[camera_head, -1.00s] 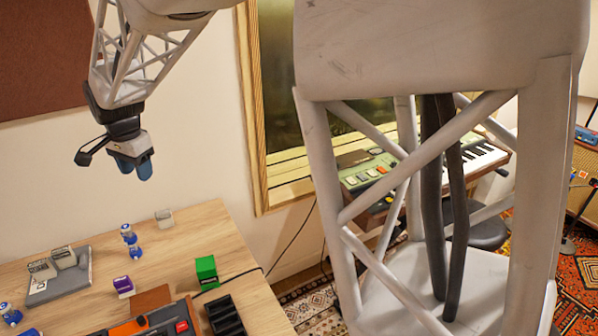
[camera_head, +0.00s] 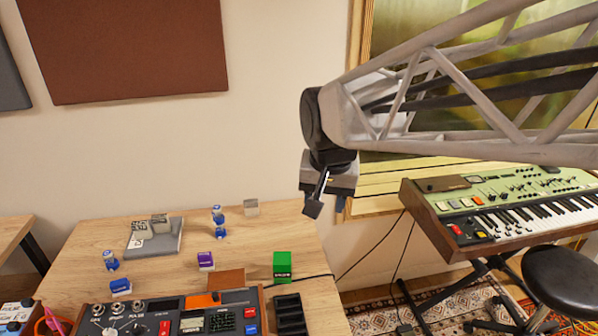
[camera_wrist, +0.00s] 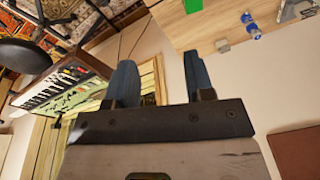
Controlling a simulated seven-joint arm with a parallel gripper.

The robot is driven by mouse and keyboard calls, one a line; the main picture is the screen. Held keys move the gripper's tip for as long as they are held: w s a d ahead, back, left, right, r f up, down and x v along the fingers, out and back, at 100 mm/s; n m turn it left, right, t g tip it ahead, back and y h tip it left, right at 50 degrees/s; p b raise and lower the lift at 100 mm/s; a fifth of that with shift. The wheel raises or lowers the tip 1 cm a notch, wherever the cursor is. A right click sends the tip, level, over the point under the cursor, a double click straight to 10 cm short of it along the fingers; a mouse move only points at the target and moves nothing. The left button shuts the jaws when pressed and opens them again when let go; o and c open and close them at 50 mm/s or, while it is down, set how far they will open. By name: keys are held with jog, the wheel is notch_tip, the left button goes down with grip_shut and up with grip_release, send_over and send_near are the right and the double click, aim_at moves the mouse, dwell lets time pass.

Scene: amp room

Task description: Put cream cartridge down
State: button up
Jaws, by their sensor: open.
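My gripper (camera_head: 328,200) hangs above and to the right of the table, clear of everything. In the wrist view its two dark blue fingers (camera_wrist: 160,78) stand apart with nothing between them.
Blue-and-white pieces (camera_head: 220,228), a purple block (camera_head: 206,260) and a green block (camera_head: 283,265) stand on the table (camera_head: 110,232). A control box (camera_head: 165,318) and a black rack (camera_head: 290,315) are at the front. A keyboard (camera_head: 500,205) and stool stand right.

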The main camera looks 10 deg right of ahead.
jog(key=s+d+f+n, duration=0.1)
jog(key=s+d+f, duration=0.1)
jog(key=s, duration=0.4)
jog(key=s+d+f+n, duration=0.2)
jog(key=s, duration=0.5)
jog(key=shift+s+d, duration=0.15)
